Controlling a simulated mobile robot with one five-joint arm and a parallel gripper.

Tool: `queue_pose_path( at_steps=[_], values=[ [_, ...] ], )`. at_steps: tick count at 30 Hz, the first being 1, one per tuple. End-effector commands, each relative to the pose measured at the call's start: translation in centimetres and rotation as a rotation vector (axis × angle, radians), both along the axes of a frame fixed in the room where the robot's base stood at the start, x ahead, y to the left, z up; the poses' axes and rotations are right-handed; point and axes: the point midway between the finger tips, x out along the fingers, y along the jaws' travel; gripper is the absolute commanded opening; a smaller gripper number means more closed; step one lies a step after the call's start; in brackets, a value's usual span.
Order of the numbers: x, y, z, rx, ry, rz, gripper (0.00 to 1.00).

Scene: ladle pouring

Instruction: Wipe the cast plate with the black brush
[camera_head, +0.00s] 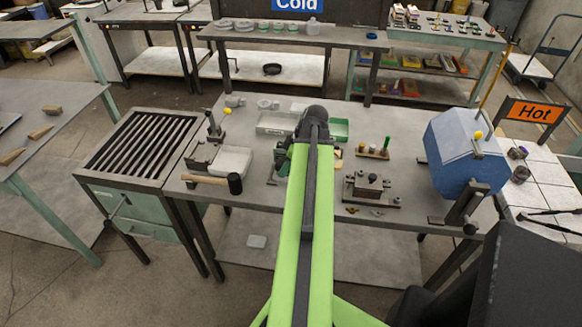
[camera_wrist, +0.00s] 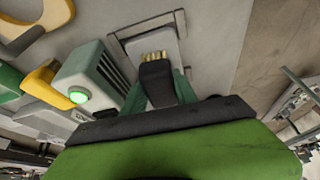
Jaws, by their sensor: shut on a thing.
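In the wrist view, my gripper (camera_wrist: 158,90) has its green fingers closed on the black brush (camera_wrist: 157,73). The brush's pale bristles point away from me, over the light grey cast plate (camera_wrist: 170,46). The plate lies between dark metal rails, and the bristle tips overlap it in the picture. I cannot tell whether they touch it. In the head view, my gripper (camera_head: 284,158) is low over the middle of the workbench, partly hidden by my green arm. The brush and the plate cannot be made out there.
The workbench (camera_head: 405,200) also holds a mallet (camera_head: 210,181) at left, a light grey block (camera_head: 232,161), and a metal fixture (camera_head: 368,188) at right. A blue drum (camera_head: 455,150) stands at the right end. A ribbed grey housing (camera_wrist: 93,70) is close left in the wrist view.

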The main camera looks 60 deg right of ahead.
Motion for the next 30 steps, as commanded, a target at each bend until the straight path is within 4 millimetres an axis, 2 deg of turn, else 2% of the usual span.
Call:
queue_pose_path(
  at_steps=[6, 14, 30],
  values=[
    [1.7, 0.7, 0.1, 0.000, 0.001, 0.000, 0.00],
    [1.7, 0.7, 0.2, -0.001, 0.000, -0.001, 0.00],
    [1.7, 0.7, 6.2, -0.001, 0.000, 0.000, 0.00]
  ],
)
